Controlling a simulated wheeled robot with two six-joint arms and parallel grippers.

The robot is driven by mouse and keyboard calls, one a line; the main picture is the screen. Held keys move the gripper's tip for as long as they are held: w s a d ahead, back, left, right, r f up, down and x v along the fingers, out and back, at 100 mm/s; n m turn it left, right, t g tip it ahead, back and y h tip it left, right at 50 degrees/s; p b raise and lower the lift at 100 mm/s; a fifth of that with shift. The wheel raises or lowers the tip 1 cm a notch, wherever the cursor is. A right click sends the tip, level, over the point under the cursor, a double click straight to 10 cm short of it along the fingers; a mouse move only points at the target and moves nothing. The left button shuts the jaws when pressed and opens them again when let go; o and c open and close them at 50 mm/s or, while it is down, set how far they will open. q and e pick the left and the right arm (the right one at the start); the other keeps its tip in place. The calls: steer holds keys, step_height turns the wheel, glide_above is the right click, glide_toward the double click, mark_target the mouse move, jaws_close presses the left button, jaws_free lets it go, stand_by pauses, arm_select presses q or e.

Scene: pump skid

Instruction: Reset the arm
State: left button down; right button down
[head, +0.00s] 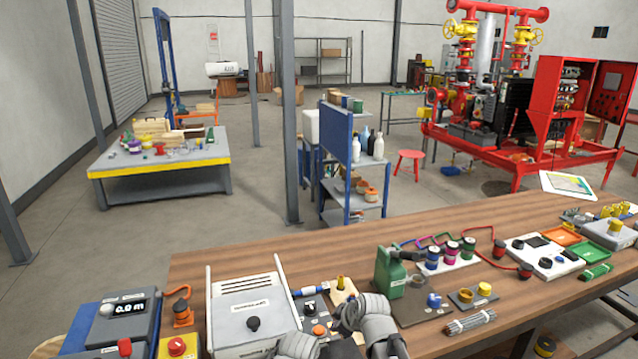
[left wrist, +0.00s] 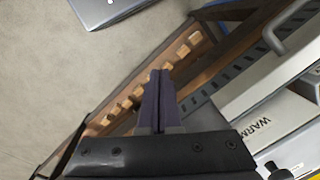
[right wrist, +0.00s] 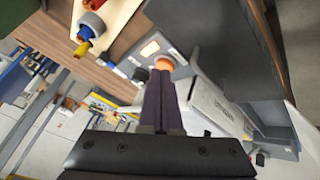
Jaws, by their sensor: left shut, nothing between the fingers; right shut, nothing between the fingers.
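My left gripper (left wrist: 160,73) shows in the left wrist view with its two dark fingers pressed together and nothing between them. It points past a wooden edge with several light blocks (left wrist: 150,78) towards the floor. My right gripper (right wrist: 161,74) is also shut and empty in the right wrist view. Its tips appear in front of a device with an orange knob (right wrist: 163,64); I cannot tell the distance. In the head view, grey parts of my arms show at the bottom centre, folded close over the bench; the fingers cannot be made out there.
The wooden bench (head: 440,240) carries a white heater-like box (head: 250,312), a blue meter (head: 110,318), a green block (head: 390,272) and several small parts. A box marked WARM (left wrist: 265,120) is right of my left gripper. Floor beyond the bench is mostly open.

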steer(key=s+d+f+m+g+h, duration=0.2)
steer(key=s+d+m+g, duration=0.1)
steer(key=s+d+m, duration=0.4)
steer(key=s+d+f+m+g+h, duration=0.15)
steer(key=s+d+m, duration=0.3)
steer(key=s, duration=0.45)
steer(key=s+a+n+g+h, duration=0.1)
steer(key=s+a+n+g, duration=0.1)
steer(key=s+a, duration=0.4)
steer(key=a+n, duration=0.1)
steer(key=a, duration=0.3)
steer(key=shift+f+n, duration=0.3)
steer(key=shift+n, duration=0.05)
